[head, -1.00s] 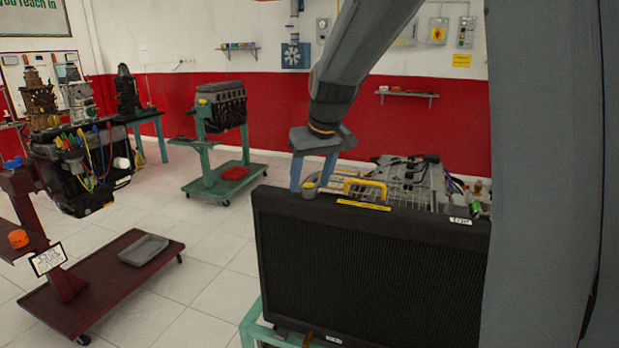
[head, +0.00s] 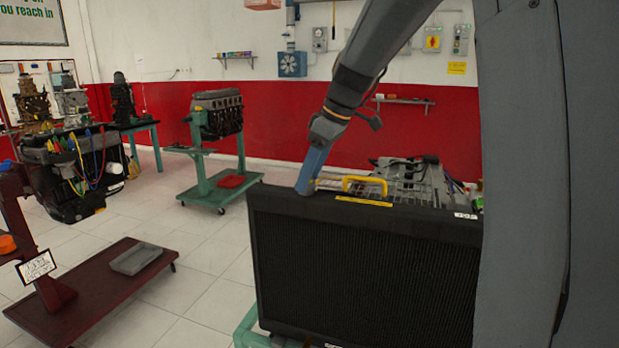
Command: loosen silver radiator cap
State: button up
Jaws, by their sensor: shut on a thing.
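The black radiator (head: 365,265) stands upright in front of me on a green stand, with a yellow handle and a yellow label along its top. My gripper (head: 305,187) reaches down to the left end of the radiator's top edge. Its blue fingers are seen nearly edge-on, one in front of the other, and are shut on the radiator cap. The silver cap itself is hidden by the fingers, so I cannot tell how far it is turned.
An engine (head: 405,175) sits behind the radiator. A maroon cart (head: 85,290) with a grey tray (head: 136,258) is at left. A green engine stand (head: 205,180) stands farther back. Clear tiled floor lies between the carts and radiator.

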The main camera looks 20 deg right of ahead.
dwell(0.4)
jog(key=o, duration=1)
jog(key=shift+o, duration=0.2)
jog(key=b+v, duration=0.2)
jog(key=v, duration=0.5)
jog(key=shift+d+r, duration=0.2)
jog(key=shift+r, duration=0.1)
